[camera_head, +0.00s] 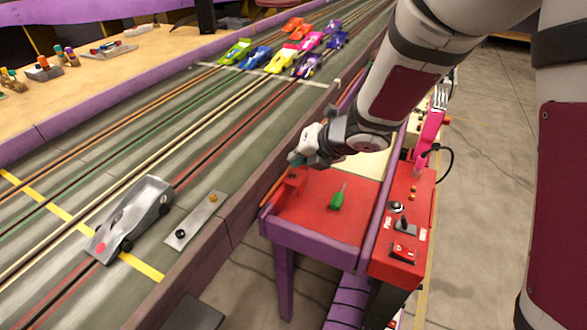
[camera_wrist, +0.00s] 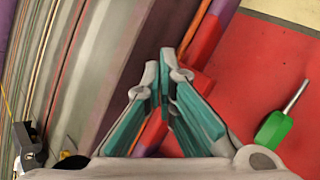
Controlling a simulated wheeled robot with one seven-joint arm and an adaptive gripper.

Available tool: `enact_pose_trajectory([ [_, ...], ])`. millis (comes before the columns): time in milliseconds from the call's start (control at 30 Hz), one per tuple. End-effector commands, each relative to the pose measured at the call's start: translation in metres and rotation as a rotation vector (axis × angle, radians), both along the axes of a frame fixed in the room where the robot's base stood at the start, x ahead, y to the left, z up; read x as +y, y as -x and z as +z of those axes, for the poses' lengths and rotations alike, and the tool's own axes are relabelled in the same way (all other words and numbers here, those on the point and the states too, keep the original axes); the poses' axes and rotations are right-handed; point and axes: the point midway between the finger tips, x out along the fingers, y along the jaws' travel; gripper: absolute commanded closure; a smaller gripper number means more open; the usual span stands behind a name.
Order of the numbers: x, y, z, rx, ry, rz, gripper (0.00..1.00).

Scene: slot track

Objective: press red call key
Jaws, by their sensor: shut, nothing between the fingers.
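My gripper (camera_head: 299,158) is shut and empty, with its teal-padded fingers together in the wrist view (camera_wrist: 162,82). In the head view it is over the left edge of the red-topped side table (camera_head: 313,222), by the track's edge. A small red block (camera_head: 293,183) is at that table edge just below the fingertips. In the wrist view a red block (camera_wrist: 203,78) shows partly hidden behind the fingers. I cannot tell whether they touch. A red switch (camera_head: 403,252) sits on the red control box (camera_head: 391,276), right of the table. I cannot tell which is the call key.
A green-handled screwdriver (camera_head: 337,199) lies on the red table, also in the wrist view (camera_wrist: 273,130). A black lever (camera_head: 404,226) stands on the control box. A silver car (camera_head: 131,217) is on the track beside a metal plate (camera_head: 196,219). Several coloured cars stand farther back.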

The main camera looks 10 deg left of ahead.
Motion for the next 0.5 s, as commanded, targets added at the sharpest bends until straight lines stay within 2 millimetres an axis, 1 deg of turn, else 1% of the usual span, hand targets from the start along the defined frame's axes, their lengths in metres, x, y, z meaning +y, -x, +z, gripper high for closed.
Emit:
enact_pose_trajectory([
  [33, 0.000, 0.000, 0.008, -0.001, 0.000, -0.001, 1.00],
  [100, 0.000, 0.000, 0.015, 0.000, -0.001, -0.001, 1.00],
  [500, 0.000, 0.000, 0.050, -0.001, 0.000, -0.001, 1.00],
])
